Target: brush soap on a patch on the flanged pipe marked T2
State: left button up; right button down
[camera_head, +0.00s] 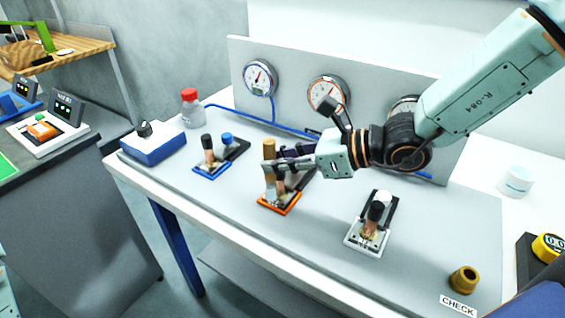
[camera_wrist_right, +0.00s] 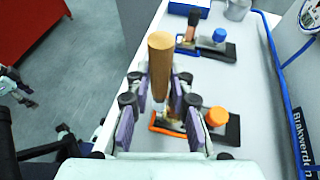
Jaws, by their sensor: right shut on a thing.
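My right gripper (camera_head: 284,168) is over the middle, orange-framed fixture (camera_head: 279,205). It is shut on an upright wooden-handled brush (camera_head: 269,154). In the right wrist view the wooden handle (camera_wrist_right: 160,60) stands between the finger pads (camera_wrist_right: 158,100). Its lower end is just above or at the orange fixture (camera_wrist_right: 168,130); I cannot tell whether it touches. An orange cap (camera_wrist_right: 216,116) sits on that fixture's dark block. Other fixtures are the blue-framed one (camera_head: 212,172) and the white-framed one (camera_head: 362,242). No T2 mark is legible.
A backboard carries gauges (camera_head: 259,77) joined by a blue hose. A red-capped bottle (camera_head: 191,110) and a blue box (camera_head: 152,148) stand at the left of the bench. A brass fitting (camera_head: 464,279) is near the CHECK label. A white cup (camera_head: 515,181) stands at right.

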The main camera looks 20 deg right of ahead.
jog(key=shift+w+a+b, duration=0.3)
jog(key=shift+a+b, duration=0.05)
jog(key=shift+b, duration=0.05)
jog(key=shift+s+d, duration=0.1)
jog(key=shift+s+d+p, duration=0.4)
jog(key=shift+s+p, duration=0.1)
jog(key=shift+s, duration=0.1)
jog(key=shift+w+a+b, duration=0.15)
jog(key=shift+w+b, duration=0.1)
jog(key=shift+b, duration=0.25)
